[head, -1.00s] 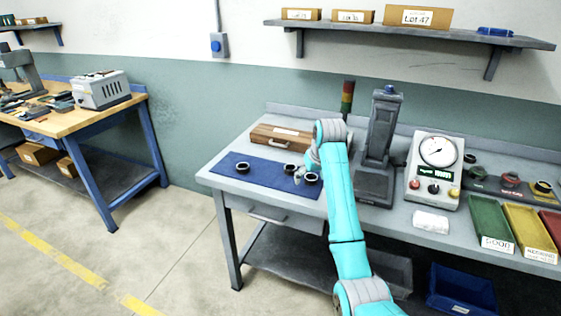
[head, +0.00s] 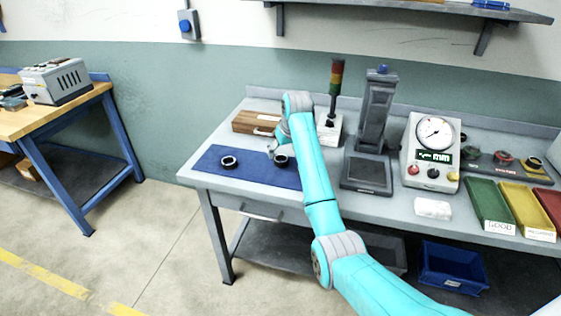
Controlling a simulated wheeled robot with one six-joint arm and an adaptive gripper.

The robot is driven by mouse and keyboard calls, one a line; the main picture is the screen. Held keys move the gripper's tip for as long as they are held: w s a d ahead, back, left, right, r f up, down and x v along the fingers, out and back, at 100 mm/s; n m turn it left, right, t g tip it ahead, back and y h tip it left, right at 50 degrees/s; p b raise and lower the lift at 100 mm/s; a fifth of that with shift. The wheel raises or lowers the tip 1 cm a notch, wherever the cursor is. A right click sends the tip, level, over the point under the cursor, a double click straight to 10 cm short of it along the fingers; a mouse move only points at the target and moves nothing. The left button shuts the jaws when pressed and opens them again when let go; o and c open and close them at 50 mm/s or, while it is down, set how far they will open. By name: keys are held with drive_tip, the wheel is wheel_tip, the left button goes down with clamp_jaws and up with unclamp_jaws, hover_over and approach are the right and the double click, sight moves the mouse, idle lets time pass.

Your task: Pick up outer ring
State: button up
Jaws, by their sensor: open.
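Two dark rings show on the blue mat (head: 210,166) on the bench. One ring (head: 229,162) lies alone toward the mat's left part. The other ring (head: 281,161) lies farther right, close to my arm. My gripper (head: 272,153) is small in the head view, low over the mat just left of and behind the right ring. Its jaws are open; I cannot tell if they touch the ring. My turquoise arm hides the right end of the mat and whatever lies there.
A wooden case (head: 252,122) stands behind the mat. A signal tower (head: 335,90), a dark press-like stand (head: 376,125) and a dial gauge box (head: 433,150) stand to the right. Green (head: 490,200) and yellow (head: 525,205) trays lie farther right. The bench's front left edge is near the mat.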

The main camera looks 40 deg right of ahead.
sight(282, 157)
drive_tip(key=x, duration=0.5)
drive_tip(key=shift+d, duration=0.1)
drive_tip(key=c, duration=1.3)
drive_tip(key=shift+c, duration=0.2)
drive_tip(key=shift+r, duration=0.1)
